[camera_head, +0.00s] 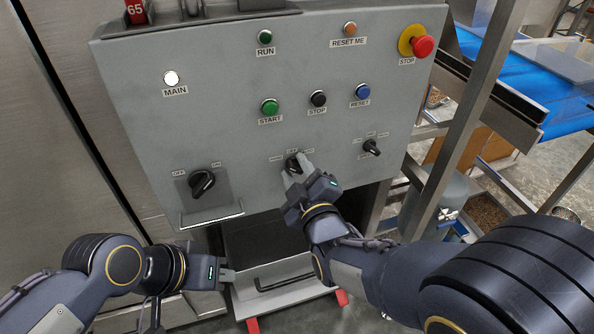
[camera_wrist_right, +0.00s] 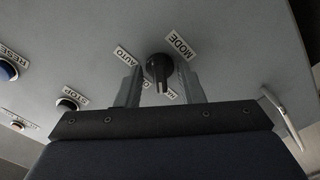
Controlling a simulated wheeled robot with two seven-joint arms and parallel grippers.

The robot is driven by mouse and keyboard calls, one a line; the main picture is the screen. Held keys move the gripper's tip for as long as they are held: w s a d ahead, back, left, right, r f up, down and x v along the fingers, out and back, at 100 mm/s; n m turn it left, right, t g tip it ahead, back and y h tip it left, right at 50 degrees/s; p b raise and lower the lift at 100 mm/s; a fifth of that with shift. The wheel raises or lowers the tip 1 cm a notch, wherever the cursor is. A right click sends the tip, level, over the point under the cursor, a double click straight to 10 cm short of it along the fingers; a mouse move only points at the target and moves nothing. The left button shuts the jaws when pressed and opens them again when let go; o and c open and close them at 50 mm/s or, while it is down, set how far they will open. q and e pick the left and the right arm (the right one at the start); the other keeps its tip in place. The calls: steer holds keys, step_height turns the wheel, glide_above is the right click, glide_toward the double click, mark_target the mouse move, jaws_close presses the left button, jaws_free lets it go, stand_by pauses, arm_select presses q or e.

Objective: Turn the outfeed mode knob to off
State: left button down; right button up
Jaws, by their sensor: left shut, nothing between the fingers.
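A black selector knob (camera_head: 293,163) sits low in the middle of the grey control panel, with small position labels above it. My right gripper (camera_head: 296,172) is at this knob, its fingers on either side. In the right wrist view the knob (camera_wrist_right: 158,68) stands between the two fingers, with gaps showing beside it. I cannot tell exactly which position the knob points at. My left gripper (camera_head: 229,275) is shut and empty, below the panel.
Another black knob (camera_head: 371,147) is to the right, and a larger OFF/ON knob (camera_head: 201,183) to the left. Above are START (camera_head: 270,106), STOP (camera_head: 318,98) and RESET (camera_head: 362,91) buttons. A red emergency stop (camera_head: 422,46) is top right. A metal handle (camera_head: 212,220) protrudes at the panel's lower left.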

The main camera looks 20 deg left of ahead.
steer(key=shift+c, duration=0.2)
steer(key=c, duration=0.6)
steer(key=shift+f+m+b, duration=0.15)
steer(key=shift+m+b, duration=0.55)
steer(key=shift+b, duration=0.25)
steer(key=m+b, duration=0.3)
steer(key=shift+d+b, duration=0.1)
steer(key=shift+b, duration=0.2)
steer(key=m+b, duration=0.2)
steer(key=m, duration=0.1)
steer(key=shift+b, duration=0.3)
steer(key=shift+m+b, duration=0.7)
steer(key=shift+m, duration=0.5)
steer(key=o, duration=0.6)
